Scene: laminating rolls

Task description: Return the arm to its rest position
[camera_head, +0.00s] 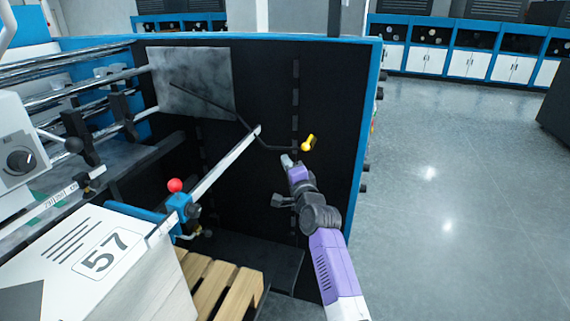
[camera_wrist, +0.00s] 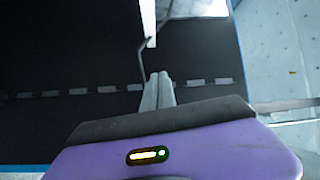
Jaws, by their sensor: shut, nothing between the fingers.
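My gripper (camera_head: 287,161) is at the end of my purple and grey arm, in front of the machine's black side panel (camera_head: 335,110). A yellow handle (camera_head: 308,143) shows just beyond the fingertips, and a small gap seems to lie between them. In the wrist view, the gripper's grey fingers (camera_wrist: 158,92) are together, with nothing between them. Dark panel surface fills most of that view behind the fingers. The arm reaches up and left from the bottom of the head view.
Metal rollers (camera_head: 85,82) are farther left. Open grey floor (camera_head: 450,180) lies to the right, with cabinets (camera_head: 470,62) behind.

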